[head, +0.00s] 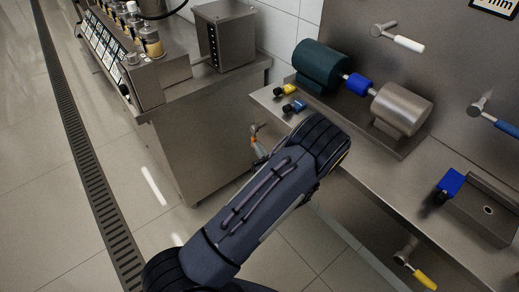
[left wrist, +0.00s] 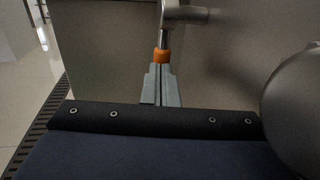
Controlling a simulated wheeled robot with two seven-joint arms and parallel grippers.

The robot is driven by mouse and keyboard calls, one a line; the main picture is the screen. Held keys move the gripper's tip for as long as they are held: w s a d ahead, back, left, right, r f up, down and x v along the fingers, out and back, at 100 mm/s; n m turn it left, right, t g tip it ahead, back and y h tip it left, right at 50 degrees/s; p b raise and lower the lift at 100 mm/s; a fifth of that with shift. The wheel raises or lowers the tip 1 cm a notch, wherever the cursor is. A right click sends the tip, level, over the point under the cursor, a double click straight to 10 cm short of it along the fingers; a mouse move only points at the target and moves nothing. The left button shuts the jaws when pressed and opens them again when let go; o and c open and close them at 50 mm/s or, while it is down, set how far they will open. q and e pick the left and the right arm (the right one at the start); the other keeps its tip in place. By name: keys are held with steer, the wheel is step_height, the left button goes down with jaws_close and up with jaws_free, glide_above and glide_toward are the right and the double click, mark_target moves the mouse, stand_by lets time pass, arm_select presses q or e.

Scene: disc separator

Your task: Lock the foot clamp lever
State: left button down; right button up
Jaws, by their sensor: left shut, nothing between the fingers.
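A steel lever (head: 257,127) with an orange section (head: 254,142) shows near the centre of the head view, left of the steel bench. The lever (left wrist: 164,28) also shows in the left wrist view, its orange section (left wrist: 161,56) right at the fingertips. I take it for the foot clamp lever; no label shows. My left gripper (head: 259,150) is shut and empty, its fingers (left wrist: 161,72) pointing at the orange section. I cannot tell whether they touch it. My forearm hides part of the area. My right gripper is not in view.
The steel bench (head: 400,192) carries a green motor (head: 320,64), a steel drum (head: 402,106) and yellow and blue knobs. White, blue and yellow-handled levers (head: 424,278) sit further right. A steel cabinet (head: 205,135) stands left. Tiled floor with a drain grate (head: 85,160) is clear.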

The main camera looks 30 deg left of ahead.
arm_select(q)
steer(key=w+a+m+t+y+b, duration=0.2)
steer(key=w+a+t+y+b, duration=0.1)
steer(key=a+t+y+b, duration=0.2)
steer(key=shift+a+t+y+b, duration=0.3)
steer(key=shift+a+b, duration=0.85)
steer(key=shift+b, duration=0.75)
steer(key=shift+w+a, duration=0.1)
